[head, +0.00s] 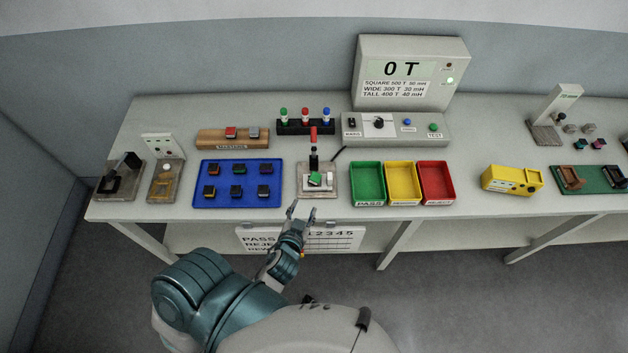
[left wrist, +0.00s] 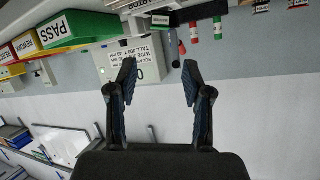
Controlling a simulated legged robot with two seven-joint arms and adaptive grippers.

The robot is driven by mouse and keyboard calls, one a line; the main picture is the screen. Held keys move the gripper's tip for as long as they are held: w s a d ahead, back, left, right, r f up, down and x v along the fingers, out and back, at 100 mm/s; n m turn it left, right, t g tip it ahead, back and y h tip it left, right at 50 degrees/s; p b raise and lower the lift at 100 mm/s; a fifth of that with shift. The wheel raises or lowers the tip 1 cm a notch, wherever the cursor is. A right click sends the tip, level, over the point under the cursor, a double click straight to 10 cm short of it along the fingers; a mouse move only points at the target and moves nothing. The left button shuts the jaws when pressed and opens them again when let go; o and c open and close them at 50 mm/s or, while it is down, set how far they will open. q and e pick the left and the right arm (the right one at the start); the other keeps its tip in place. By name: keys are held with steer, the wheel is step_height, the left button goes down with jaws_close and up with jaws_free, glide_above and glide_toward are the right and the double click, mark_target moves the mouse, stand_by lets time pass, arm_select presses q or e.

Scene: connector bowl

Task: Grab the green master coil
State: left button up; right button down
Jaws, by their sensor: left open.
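The green master coil (head: 315,179) sits on the pale base of the small test fixture (head: 331,190), below its red-handled lever, in the head view. In the left wrist view, which is upside down, a small green block (left wrist: 160,20) near the top edge looks like this coil. My left gripper (head: 302,211) is open and empty at the table's front edge, just in front of the fixture and apart from the coil. Its two dark fingers (left wrist: 157,85) stand wide apart in the left wrist view. My right gripper is not in view.
A blue tray (head: 197,180) with several coils lies left of the fixture. Green, yellow and red bins (head: 367,184) stand to its right. Behind are the masters rack (head: 228,141), a black stand with coloured pegs (head: 304,128) and the meter (head: 408,71). A label sheet hangs below the edge.

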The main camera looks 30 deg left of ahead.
arm_select(q)
steer(key=p, duration=0.1)
glide_toward(315, 178)
steer(key=x, duration=0.5)
steer(key=shift+f, duration=0.5)
steer(key=x, duration=0.1)
steer(key=p+x, duration=0.1)
steer(key=x, duration=0.2)
steer(key=shift+w+r, duration=0.3)
steer(key=shift+w, duration=0.1)
steer(key=shift+w+a+f, duration=0.15)
steer(key=shift+w+f, duration=0.05)
steer(key=shift+w, duration=0.15)
steer(key=shift+c, duration=0.4)
jaws_close()
